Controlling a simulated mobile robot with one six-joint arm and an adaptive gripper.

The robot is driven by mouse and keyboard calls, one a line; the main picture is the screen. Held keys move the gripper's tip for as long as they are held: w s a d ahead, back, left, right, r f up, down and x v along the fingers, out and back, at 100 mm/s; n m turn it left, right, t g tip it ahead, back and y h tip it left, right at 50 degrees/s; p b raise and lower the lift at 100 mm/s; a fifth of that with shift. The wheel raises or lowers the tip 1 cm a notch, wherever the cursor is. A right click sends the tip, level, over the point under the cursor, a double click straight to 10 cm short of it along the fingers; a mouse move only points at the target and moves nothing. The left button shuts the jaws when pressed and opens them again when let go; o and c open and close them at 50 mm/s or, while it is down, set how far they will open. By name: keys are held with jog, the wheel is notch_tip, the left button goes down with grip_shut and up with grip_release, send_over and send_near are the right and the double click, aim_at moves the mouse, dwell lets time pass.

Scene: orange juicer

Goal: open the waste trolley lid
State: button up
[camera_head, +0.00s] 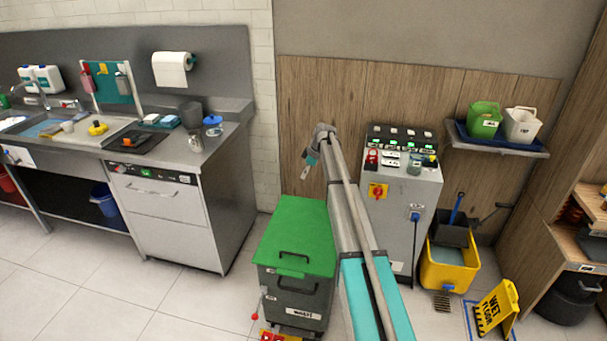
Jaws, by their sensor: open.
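The waste trolley (290,301) is a dark grey bin on the floor at centre, with a white "waste" label on its front. Its green lid (297,228) lies flat and closed over the top. A dark handle (294,256) sits at the lid's front edge, and another dark handle is on the front of the body. My arm reaches up from the bottom, just right of the trolley. My gripper (306,170) is small in view, above and behind the lid, apart from it. It is open, with nothing seen in it.
A grey control cabinet (398,225) stands right of my arm. A yellow mop bucket (450,268) and wet floor sign (496,308) are further right. A steel dishwasher (163,215) under a counter stands left. A red knob (255,317) is by the trolley's lower left. Tiled floor is clear at left.

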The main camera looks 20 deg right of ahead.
jog(key=w+d+r+p, duration=0.2)
jog(key=d+r+p, duration=0.4)
jog(key=r+p, duration=0.3)
jog(key=shift+w+d+r, duration=0.2)
jog(key=shift+d+r, duration=0.05)
dwell(1.3)
dwell(0.6)
jog(key=s+a+f+m+h+b, duration=0.1)
jog(key=s+a+m, duration=0.3)
jog(key=s, duration=1.1)
jog(key=s+a+f+m+g+h+b, duration=0.1)
jog(key=s+a+m, duration=0.3)
jog(key=s+a, duration=0.5)
jog(key=s+a+f+m+h+b, duration=0.1)
jog(key=s+a+m, duration=0.3)
jog(key=s, duration=1.9)
jog(key=a+f+h, duration=0.1)
jog(key=a, duration=0.2)
jog(key=shift+f+g, duration=0.25)
jog(key=shift+g, duration=0.05)
jog(key=shift+w, duration=0.1)
grip_shut()
